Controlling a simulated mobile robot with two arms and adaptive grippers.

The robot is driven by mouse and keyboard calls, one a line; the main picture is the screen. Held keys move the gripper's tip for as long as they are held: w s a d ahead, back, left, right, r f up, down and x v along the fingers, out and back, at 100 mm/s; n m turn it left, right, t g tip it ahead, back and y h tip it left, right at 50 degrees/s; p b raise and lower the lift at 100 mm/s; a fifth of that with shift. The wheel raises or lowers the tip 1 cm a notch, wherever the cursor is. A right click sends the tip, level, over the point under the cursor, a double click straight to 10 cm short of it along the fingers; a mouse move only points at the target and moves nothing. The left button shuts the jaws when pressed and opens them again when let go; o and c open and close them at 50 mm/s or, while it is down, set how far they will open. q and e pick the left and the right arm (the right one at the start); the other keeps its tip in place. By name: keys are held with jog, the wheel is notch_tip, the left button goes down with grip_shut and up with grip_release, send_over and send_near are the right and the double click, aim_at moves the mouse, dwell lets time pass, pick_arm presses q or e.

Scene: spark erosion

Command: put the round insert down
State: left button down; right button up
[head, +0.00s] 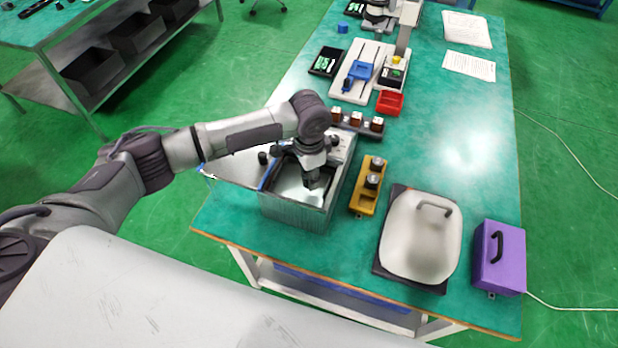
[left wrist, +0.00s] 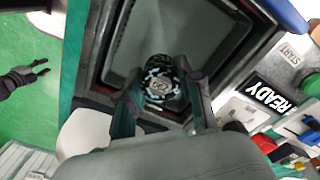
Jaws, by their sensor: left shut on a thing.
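The gripper points down into the open grey metal tank (head: 290,213). The insert is hidden in the head view, and whether it touches the tank floor cannot be told. A dark gripper with its fingers apart, my right one (left wrist: 22,80), shows at the left of the wrist view, above the floor.
A yellow holder (head: 357,208) with dark round pieces stands right of the tank. Beyond are a black rack (head: 345,123) with copper-and-white blocks and a red tray (head: 390,103). A white lidded thing (head: 420,245) and a purple box (head: 499,258) stand nearer right.

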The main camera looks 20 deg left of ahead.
pick_arm(q)
notch_tip(320, 180, down, 2)
jog(key=shift+f+p, duration=0.2)
jog(key=shift+p, duration=0.1)
jog(key=shift+f, duration=0.45)
pick_arm(e)
jog(key=shift+s+a+r, duration=0.15)
jog(key=shift+s+r, duration=0.05)
jog(key=shift+s, duration=0.25)
jog(key=shift+s+a+r, duration=0.15)
jog(key=shift+s, duration=0.25)
pick_arm(q)
jog(key=c, duration=0.7)
grip_release()
jog(key=shift+c, duration=0.2)
pick_arm(e)
jog(key=shift+w, duration=0.1)
